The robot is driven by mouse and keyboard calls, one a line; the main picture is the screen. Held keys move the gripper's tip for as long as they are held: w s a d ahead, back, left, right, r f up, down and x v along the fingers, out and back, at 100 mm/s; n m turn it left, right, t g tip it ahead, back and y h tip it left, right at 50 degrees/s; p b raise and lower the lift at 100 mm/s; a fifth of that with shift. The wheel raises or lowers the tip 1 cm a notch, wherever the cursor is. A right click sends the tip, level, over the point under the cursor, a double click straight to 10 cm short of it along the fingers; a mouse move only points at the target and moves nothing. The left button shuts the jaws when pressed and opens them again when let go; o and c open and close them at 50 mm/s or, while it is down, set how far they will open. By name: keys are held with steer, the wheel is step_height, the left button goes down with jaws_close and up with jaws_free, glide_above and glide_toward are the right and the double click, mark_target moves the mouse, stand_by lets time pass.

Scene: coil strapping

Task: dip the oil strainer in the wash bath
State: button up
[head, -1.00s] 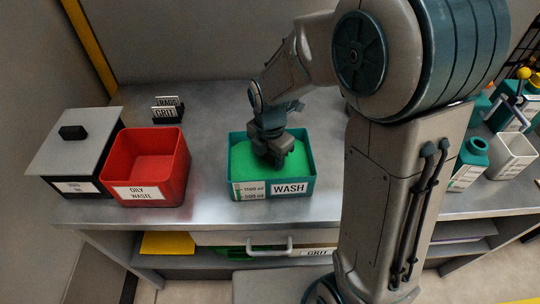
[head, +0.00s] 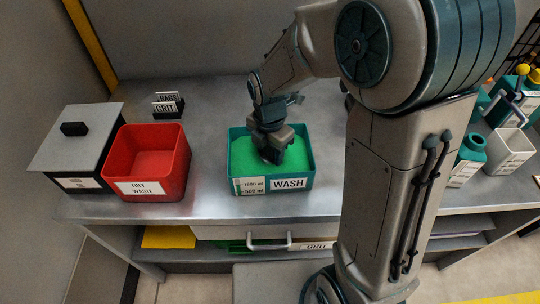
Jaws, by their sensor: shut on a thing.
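The wash bath (head: 290,184) is a teal rectangular tub labelled WASH, with a volume scale on its front and green liquid (head: 298,156) inside. It stands on the metal bench in the head view.
A red OILY WASTE bin (head: 146,165) and a dark box with a grey lid (head: 76,140) stand left of the bath. Small signs (head: 167,104) stand behind. Teal bottles (head: 468,158) and a white container (head: 509,150) stand at right. Bare bench (head: 215,120) lies between bin and bath.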

steer(key=shift+f, duration=0.15)
steer(key=shift+f+b, duration=0.5)
steer(key=shift+r, duration=0.1)
stand_by(0.4)
steer(key=shift+r+p, duration=0.55)
steer(key=shift+f+b, duration=0.45)
steer(key=shift+f, duration=0.2)
steer(key=shift+r, duration=0.15)
steer(key=shift+r+p, duration=0.5)
steer(key=shift+p, duration=0.05)
